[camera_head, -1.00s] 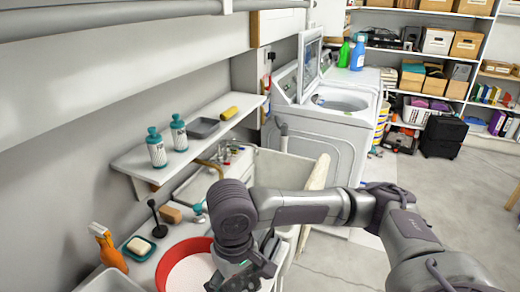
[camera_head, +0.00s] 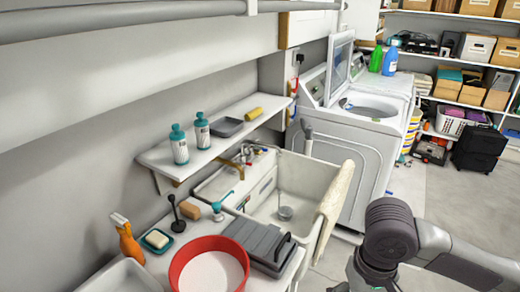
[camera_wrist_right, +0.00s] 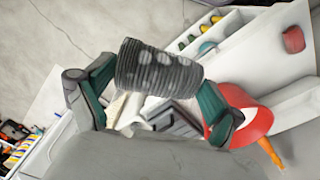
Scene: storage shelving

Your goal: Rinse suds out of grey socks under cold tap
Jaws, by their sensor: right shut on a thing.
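The grey socks (camera_wrist_right: 158,68) show in the right wrist view as a dark ribbed bundle with pale round spots, maybe suds. My right gripper (camera_wrist_right: 155,97) is shut on them, a green-and-grey finger at each side. In the head view, my right gripper is only partly seen at the bottom edge, right of the sink, and the socks cannot be made out. The white utility sink (camera_head: 310,172) looks empty, with a drain in its floor. The tap (camera_head: 248,153) is on the wall side; no running water is visible. My left gripper is not in view.
A red basin (camera_head: 240,250) and a grey lidded case (camera_head: 262,238) stand on the counter before the sink. A cream cloth (camera_head: 335,200) hangs over the sink's right rim. A shelf (camera_head: 200,158) juts out above. The washer (camera_head: 345,150) stands behind; floor at right is clear.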

